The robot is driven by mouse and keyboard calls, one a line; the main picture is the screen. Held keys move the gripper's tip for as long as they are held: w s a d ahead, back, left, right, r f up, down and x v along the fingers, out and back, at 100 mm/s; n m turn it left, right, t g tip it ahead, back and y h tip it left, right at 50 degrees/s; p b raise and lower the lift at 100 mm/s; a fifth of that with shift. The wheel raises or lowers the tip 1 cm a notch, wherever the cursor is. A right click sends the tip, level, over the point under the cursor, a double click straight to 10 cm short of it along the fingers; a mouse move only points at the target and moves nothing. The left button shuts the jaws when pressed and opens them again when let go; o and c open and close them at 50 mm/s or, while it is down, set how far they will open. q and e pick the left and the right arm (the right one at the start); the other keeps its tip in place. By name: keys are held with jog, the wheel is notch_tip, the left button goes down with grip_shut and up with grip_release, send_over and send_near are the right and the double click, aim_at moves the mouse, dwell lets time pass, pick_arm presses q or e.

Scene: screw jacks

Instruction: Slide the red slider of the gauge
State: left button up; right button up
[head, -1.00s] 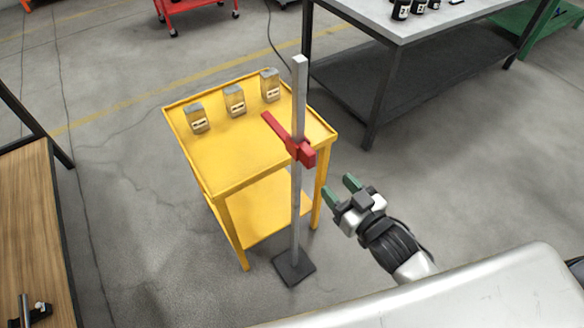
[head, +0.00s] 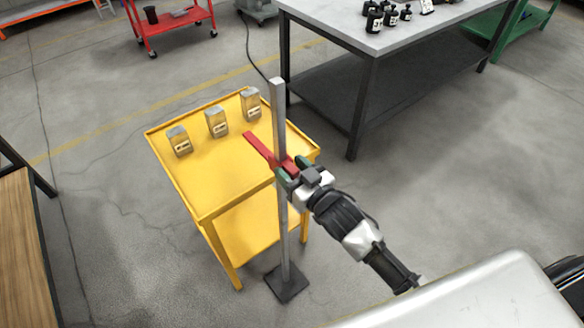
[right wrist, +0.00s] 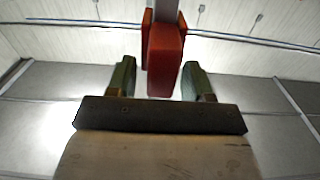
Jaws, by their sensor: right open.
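The gauge is an upright grey post (head: 283,215) on a dark square base (head: 287,283), standing in front of the yellow cart. Its red slider (head: 262,148) sits high on the post, with a long arm reaching back left over the cart top. My right gripper (head: 293,172) is at the slider's near block, its green fingers open. In the right wrist view the red slider block (right wrist: 165,58) lies between the two fingers (right wrist: 157,82), with a gap on each side. My left gripper does not show.
The yellow cart (head: 208,196) carries several grey blocks (head: 217,122) with labels, in a row at its back. A grey workbench (head: 350,38) with black bottles stands at the back right. A wooden table (head: 22,250) is at the left. Floor right of the post is clear.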

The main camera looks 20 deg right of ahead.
aim_at(281, 101)
grip_shut()
notch_tip(281, 101, up, 18)
jog(key=p, duration=1.5)
jog(key=shift+f+p, duration=0.15)
jog(key=shift+p, duration=0.25)
grip_release()
jog(key=shift+f, duration=0.1)
